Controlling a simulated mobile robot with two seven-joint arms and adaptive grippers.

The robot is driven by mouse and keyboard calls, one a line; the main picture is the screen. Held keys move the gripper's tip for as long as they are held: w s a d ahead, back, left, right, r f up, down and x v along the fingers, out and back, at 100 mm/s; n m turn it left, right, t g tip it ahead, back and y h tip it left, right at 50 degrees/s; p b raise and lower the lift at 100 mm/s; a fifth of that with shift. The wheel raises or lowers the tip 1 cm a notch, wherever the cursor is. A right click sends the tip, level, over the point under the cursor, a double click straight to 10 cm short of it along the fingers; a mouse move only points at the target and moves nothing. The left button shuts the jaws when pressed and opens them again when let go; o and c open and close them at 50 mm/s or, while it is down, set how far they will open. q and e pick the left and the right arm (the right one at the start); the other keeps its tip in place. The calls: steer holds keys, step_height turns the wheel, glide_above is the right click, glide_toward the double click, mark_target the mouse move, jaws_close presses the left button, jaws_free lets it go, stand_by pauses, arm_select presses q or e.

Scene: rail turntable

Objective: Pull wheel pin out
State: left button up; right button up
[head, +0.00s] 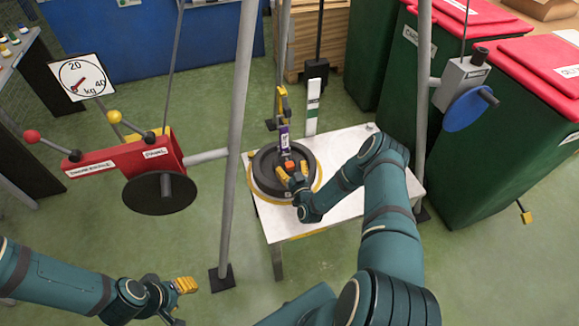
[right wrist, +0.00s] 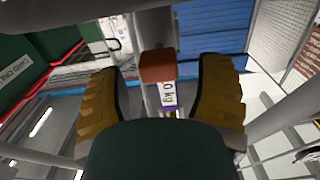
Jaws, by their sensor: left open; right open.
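The dark wheel (head: 266,178) lies flat on a white table. An orange-red pin head (head: 290,164) shows near its middle, and the pin's lower part is hidden. My right gripper (head: 294,173) is over the wheel, its yellow fingers close to the pin. In the right wrist view the open fingers stand on either side of a brown-orange block (right wrist: 158,65), which looks like the pin head, with gaps on both sides. My left gripper (head: 184,286) is at the lower left, away from the wheel; its fingers look open and empty.
A purple-labelled scale (head: 284,142) hangs from a yellow hook (head: 283,103) just behind the pin. Grey frame poles (head: 236,150) flank the white table (head: 350,150). A red winch box (head: 125,165) hangs at left, a blue-wheeled one (head: 466,108) at right. Green bins (head: 500,165) stand at right.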

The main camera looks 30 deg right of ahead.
arm_select(q)
steer(key=shift+f, duration=0.15)
arm_select(e)
steer(key=shift+x, duration=0.8)
jaws_close()
steer(key=shift+s, duration=0.15)
